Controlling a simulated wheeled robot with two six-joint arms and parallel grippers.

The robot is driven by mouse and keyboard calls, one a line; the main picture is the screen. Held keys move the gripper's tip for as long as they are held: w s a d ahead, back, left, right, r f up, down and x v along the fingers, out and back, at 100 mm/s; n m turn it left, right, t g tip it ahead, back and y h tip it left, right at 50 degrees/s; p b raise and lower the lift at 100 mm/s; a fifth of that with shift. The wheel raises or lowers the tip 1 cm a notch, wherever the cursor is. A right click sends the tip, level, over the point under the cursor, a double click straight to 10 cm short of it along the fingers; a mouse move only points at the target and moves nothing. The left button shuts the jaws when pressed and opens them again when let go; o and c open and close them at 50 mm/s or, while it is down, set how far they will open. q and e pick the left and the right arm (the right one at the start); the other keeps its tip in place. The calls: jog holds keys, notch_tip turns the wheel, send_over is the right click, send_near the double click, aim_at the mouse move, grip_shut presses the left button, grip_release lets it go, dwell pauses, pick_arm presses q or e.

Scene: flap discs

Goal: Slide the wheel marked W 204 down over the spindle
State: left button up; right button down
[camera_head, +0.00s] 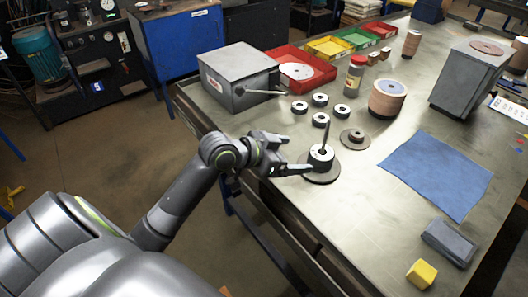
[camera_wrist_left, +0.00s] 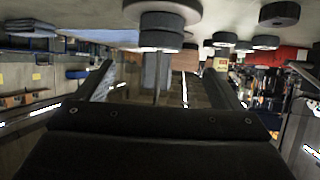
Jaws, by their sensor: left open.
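A thin dark spindle (camera_head: 326,134) stands upright near the table's front edge; it also shows, upside down, in the left wrist view (camera_wrist_left: 157,85). A black wheel with a pale top (camera_head: 321,158) is around the spindle, low down over a wide brown disc (camera_head: 322,176); it also shows in the left wrist view (camera_wrist_left: 160,40). Several similar wheels (camera_head: 320,120) lie on the table behind. I cannot read the W 204 mark on any. My left gripper (camera_head: 288,155) is open beside the spindle, with the spindle between its fingers in the wrist view (camera_wrist_left: 165,85).
A flanged disc (camera_head: 353,138) lies right of the spindle. A grey box (camera_head: 238,80) with a lever stands behind left, near red, yellow and green bins (camera_head: 328,47). A brown drum (camera_head: 387,98), blue cloth (camera_head: 435,175) and yellow block (camera_head: 421,274) are to the right.

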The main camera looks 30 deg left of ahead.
pick_arm(q)
jog(key=v, duration=0.8)
